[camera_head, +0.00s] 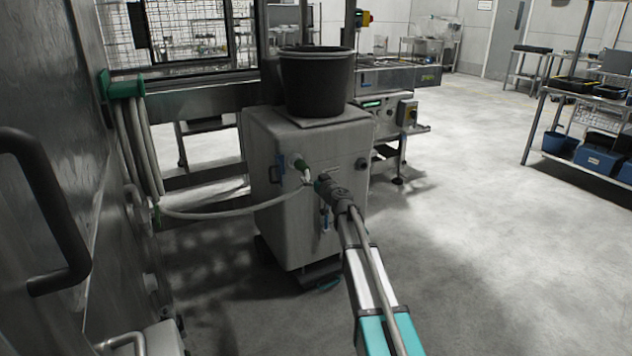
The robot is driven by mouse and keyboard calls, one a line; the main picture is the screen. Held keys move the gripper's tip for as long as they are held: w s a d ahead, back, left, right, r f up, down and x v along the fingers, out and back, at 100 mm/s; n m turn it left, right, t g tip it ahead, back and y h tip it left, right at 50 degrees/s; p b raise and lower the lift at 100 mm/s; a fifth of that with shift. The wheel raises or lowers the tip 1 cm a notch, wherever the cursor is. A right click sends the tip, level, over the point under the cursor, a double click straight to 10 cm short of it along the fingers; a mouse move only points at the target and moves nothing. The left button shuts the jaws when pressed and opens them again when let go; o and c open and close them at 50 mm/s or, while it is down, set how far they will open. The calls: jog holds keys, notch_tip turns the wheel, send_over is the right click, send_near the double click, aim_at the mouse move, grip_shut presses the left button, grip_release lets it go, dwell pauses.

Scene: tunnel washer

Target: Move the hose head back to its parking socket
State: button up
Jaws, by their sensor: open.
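A pale hose (215,214) hangs in loops from a green holder (126,86) on the left wall and runs across to the front of a grey cabinet (293,222).
A black bucket (316,82) stands on the cabinet. A steel panel with a dark handle (48,210) is close on the left. A conveyor (398,76) stands behind. Shelving with blue bins (597,160) is at right. The floor (480,220) between is clear.

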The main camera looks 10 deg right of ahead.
aim_at(307, 171)
jog(key=shift+x, duration=2.75)
grip_shut()
jog(key=shift+v, duration=2.7)
dwell(0.6)
jog(key=shift+v, duration=2.35)
